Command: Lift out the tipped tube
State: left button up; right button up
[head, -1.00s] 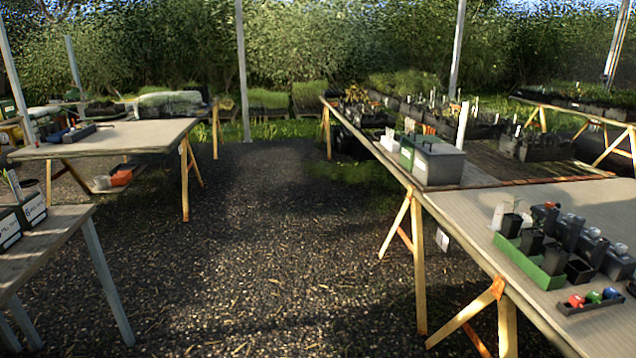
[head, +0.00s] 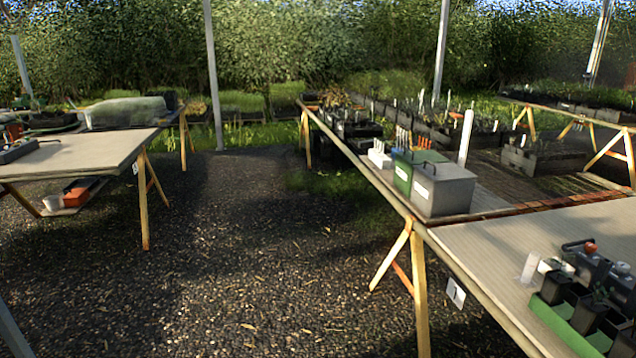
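No tipped tube can be made out from here. A green tray (head: 562,327) with several dark square pots (head: 588,316) stands on the near right table (head: 490,262), cut off by the right edge of the head view. Behind it are small dark items, one with an orange-red top (head: 590,247), and a pale upright piece (head: 529,267); they are too small to name surely. Neither of my grippers shows in the head view.
A grey box (head: 443,191) and a green box (head: 403,174) stand on the right bench. A left table (head: 85,155) has a trestle leg (head: 144,208) beside the aisle. The gravel aisle (head: 250,250) between is clear.

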aim_at(368, 143)
jog(key=i, duration=1.2)
jog(key=i+j+z, duration=0.1)
jog(key=i, duration=1.1)
jog(key=i+j+z, duration=0.15)
jog(key=i+z, duration=0.15)
jog(key=i, duration=0.25)
jog(key=i+j+z, duration=0.3)
jog(key=i, duration=0.2)
jog(key=i+j+z, duration=0.1)
jog(key=i+j, duration=0.25)
jog(key=i+j+z, duration=0.15)
jog(key=i+j, duration=0.2)
jog(key=i+j+z, duration=0.1)
jog(key=i+j, duration=0.35)
jog(key=i+j+z, duration=0.15)
jog(key=i+j, duration=0.2)
jog(key=i+j+z, duration=0.1)
jog(key=i+j, duration=0.25)
jog(key=j, duration=0.2)
jog(key=i+j+z, duration=0.15)
jog(key=i+j, duration=0.15)
jog(key=j, duration=0.2)
